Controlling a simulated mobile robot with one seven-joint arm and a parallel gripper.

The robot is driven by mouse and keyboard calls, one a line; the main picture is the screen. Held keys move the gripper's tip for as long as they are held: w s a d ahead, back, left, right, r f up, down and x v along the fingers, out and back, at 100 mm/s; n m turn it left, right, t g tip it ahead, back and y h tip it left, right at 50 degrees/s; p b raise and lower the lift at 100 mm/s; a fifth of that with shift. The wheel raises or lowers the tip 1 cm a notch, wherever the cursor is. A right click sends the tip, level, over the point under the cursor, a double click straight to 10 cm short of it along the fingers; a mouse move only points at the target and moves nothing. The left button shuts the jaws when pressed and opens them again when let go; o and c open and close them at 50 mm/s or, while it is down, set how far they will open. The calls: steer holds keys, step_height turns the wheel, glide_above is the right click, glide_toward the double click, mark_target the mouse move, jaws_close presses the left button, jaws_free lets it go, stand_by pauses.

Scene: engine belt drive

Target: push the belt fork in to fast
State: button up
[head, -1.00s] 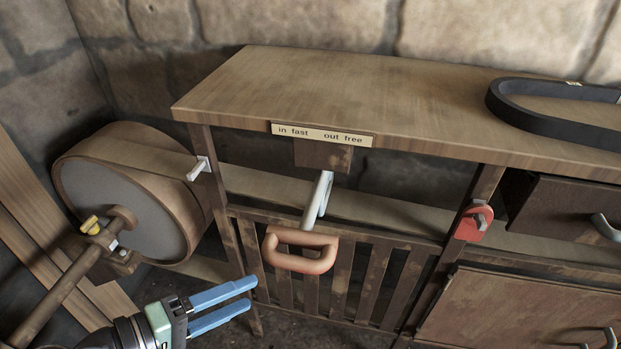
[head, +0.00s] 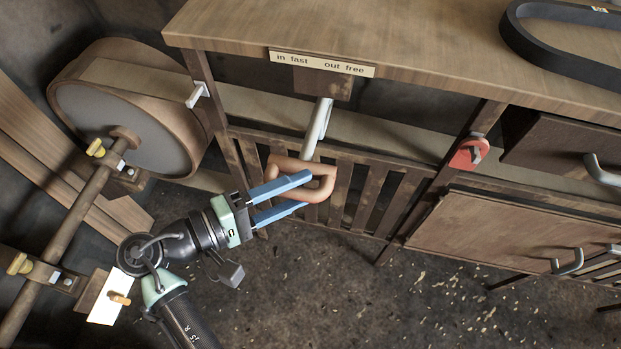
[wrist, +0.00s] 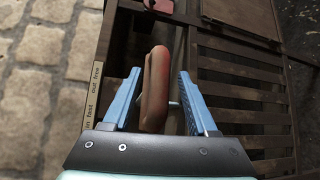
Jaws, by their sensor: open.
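The belt fork shows in the head view as a grey rod (head: 317,128) coming out from under the bench top, with a reddish-brown loop handle (head: 325,184) at its near end. A label plate (head: 321,63) above it reads "in fast" and "out free". My gripper (head: 308,192) is open, with its blue fingers at the left part of the handle. In the wrist view the handle (wrist: 155,90) lies between the two spread fingers, nearer the left one. I cannot tell whether either finger touches it.
A large wooden belt drum (head: 128,115) stands at the left with a shaft. A red padlock-like piece (head: 468,153) hangs on the right post. A slatted guard (head: 350,195) is behind the handle. A black belt (head: 560,60) lies on the bench top (head: 400,45).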

mark_target(303, 188)
steer(key=shift+x, duration=1.6)
steer(key=shift+f, duration=0.1)
jaws_close()
